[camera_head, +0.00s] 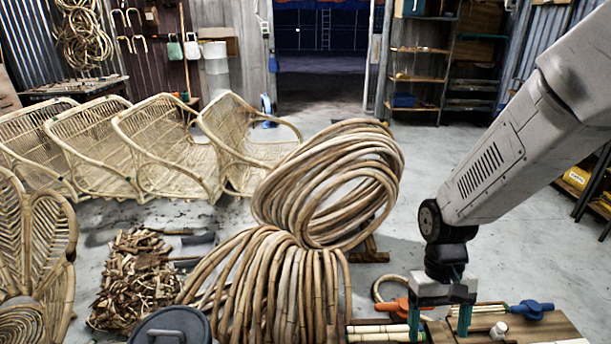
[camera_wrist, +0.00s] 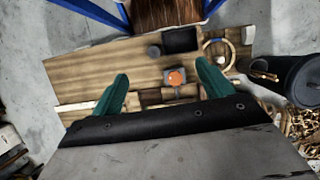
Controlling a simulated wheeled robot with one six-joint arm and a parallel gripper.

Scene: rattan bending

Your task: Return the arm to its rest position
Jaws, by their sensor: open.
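My gripper (camera_head: 440,318) hangs from my grey arm at the lower right of the head view, pointing down over a wooden workbench (camera_head: 545,331). Its two green fingers are apart. In the wrist view my gripper (camera_wrist: 163,72) also shows open, with nothing held between the fingers. Beneath and between them is a small item with an orange round top (camera_wrist: 176,78) on the workbench (camera_wrist: 85,72). In the head view the fingertips reach the bottom of the picture near the bench items, so I cannot tell whether they touch anything.
An orange-handled tool (camera_head: 394,308) and a blue-handled tool (camera_head: 532,309) lie by the gripper. Large rattan coils (camera_head: 325,190) stand left of the bench. Rattan chairs (camera_head: 165,150) line the left. The wrist view shows a dark bin (camera_wrist: 297,82) at right. Grey floor (camera_head: 440,165) is clear behind.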

